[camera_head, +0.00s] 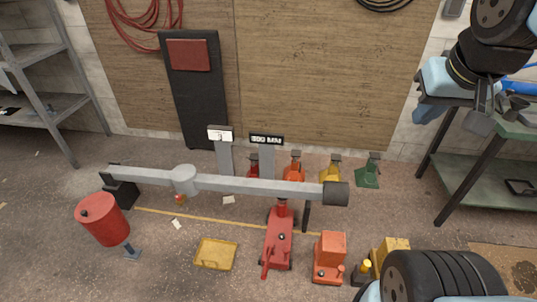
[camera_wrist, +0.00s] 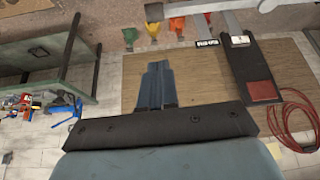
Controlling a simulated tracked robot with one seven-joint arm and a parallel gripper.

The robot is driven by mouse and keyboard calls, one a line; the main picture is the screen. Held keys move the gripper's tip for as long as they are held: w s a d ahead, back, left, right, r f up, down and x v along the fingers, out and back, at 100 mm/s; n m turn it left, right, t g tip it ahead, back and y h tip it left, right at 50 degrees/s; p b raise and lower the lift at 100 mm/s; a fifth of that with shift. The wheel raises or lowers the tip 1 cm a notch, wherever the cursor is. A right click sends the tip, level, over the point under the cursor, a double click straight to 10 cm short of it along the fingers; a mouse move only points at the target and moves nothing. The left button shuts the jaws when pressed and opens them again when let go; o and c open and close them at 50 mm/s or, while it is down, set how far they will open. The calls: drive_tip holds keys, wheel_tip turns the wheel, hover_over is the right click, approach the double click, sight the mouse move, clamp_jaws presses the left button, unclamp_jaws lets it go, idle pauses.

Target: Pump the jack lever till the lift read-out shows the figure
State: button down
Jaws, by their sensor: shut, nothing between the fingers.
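A red floor jack (camera_head: 279,240) stands on the floor under the right part of a grey beam (camera_head: 250,187). A short red bar (camera_head: 266,262) lies at its near end; I cannot tell if this is the pump lever. A dark upright bar (camera_head: 306,215) stands beside the jack. Behind the beam are a white sign (camera_head: 220,134) with a small, unclear figure and a black sign (camera_head: 266,140) that seems to read 300 MM. My gripper (camera_head: 482,103) is at the upper right, shut, empty and far from the jack. In the wrist view its fingers (camera_wrist: 154,85) are together.
Red, orange, yellow and green jack stands, such as the green one (camera_head: 368,172), line the wall. A red drum (camera_head: 102,220), yellow tray (camera_head: 215,254) and orange block (camera_head: 329,258) are on the floor. A green bench (camera_head: 490,165) stands right, a grey shelf (camera_head: 40,90) left.

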drive_tip(key=shift+r, duration=2.55)
wheel_tip(320, 180, down, 5)
drive_tip(key=shift+f, duration=0.1)
